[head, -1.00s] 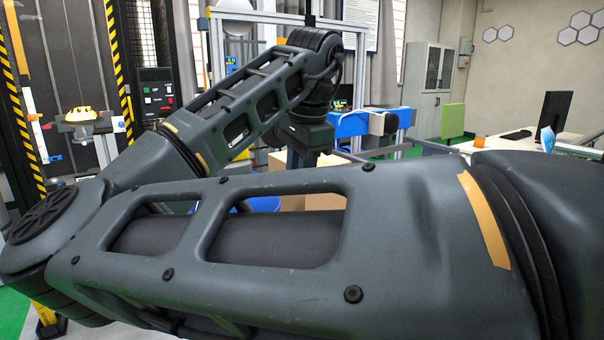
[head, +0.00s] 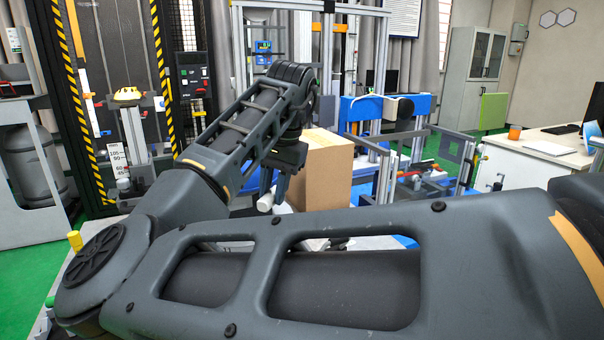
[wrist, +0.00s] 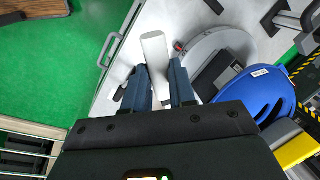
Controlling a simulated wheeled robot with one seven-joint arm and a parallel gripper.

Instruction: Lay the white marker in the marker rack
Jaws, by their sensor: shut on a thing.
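The white marker (wrist: 154,52) is a pale, thick stick held between the fingers of my gripper (wrist: 160,92), its end pointing away from the wrist. In the head view my gripper (head: 272,188) points down left of a cardboard box, with a white end of the marker (head: 264,203) at its fingertips. The fingers are shut on it, above a light work surface. I cannot make out the marker rack with certainty in either view; my arm hides much of the bench.
A cardboard box (head: 325,172) stands right of my gripper. The wrist view shows a blue hard hat (wrist: 258,96), a round white thing (wrist: 218,48) and a metal rail (wrist: 108,50) along the surface's edge.

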